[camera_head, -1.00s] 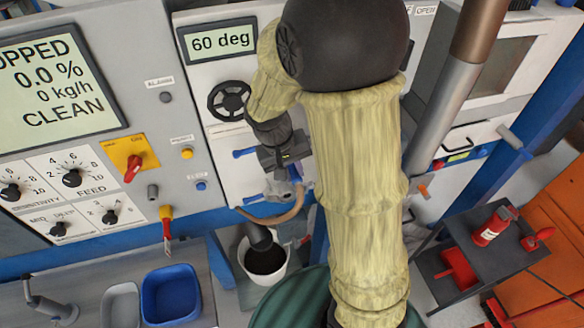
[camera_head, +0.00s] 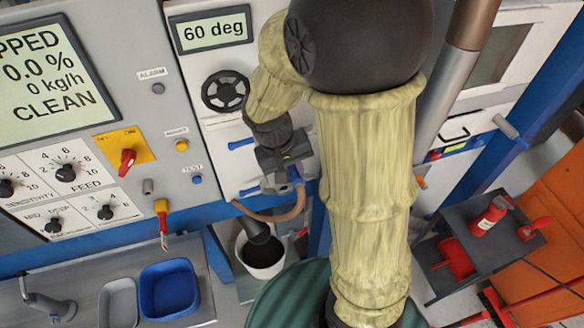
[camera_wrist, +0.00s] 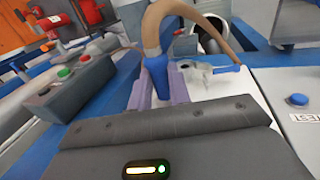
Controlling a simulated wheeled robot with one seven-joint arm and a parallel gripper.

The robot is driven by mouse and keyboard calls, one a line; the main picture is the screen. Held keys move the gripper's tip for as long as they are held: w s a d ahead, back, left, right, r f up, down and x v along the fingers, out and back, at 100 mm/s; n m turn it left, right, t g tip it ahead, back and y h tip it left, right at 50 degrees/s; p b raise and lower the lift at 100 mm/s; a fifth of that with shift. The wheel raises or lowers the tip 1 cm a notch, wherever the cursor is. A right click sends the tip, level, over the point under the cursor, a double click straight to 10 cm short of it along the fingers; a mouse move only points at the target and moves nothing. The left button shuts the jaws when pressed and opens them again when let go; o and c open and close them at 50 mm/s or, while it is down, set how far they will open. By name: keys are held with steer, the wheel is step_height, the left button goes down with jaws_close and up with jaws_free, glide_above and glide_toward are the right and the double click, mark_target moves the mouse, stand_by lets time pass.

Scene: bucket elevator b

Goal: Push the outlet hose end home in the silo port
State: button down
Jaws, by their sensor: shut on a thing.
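My gripper (camera_wrist: 158,90) is shut on the blue end (camera_wrist: 156,70) of a tan hose, between its two purplish fingers in the wrist view. The tan hose (camera_wrist: 172,14) rises from this end and arcs over to the right. In the head view my gripper (camera_head: 283,181) is in front of the white cabinet, and the tan hose (camera_head: 275,217) sags below it. A pale fitting with a blue lever (camera_wrist: 228,70) is just right of the hose end. I cannot tell which part is the silo port, nor whether the hose end touches it.
A black handwheel (camera_head: 227,92) and the "60 deg" display (camera_head: 211,32) are above left. A white bucket (camera_head: 262,269) with dark contents stands below. A blue tub (camera_head: 169,290) is lower left. A dark cart (camera_head: 470,240) with red items stands right.

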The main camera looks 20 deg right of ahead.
mark_target(298, 185)
steer(key=shift+s+b, duration=0.45)
steer(key=shift+s, duration=1.55)
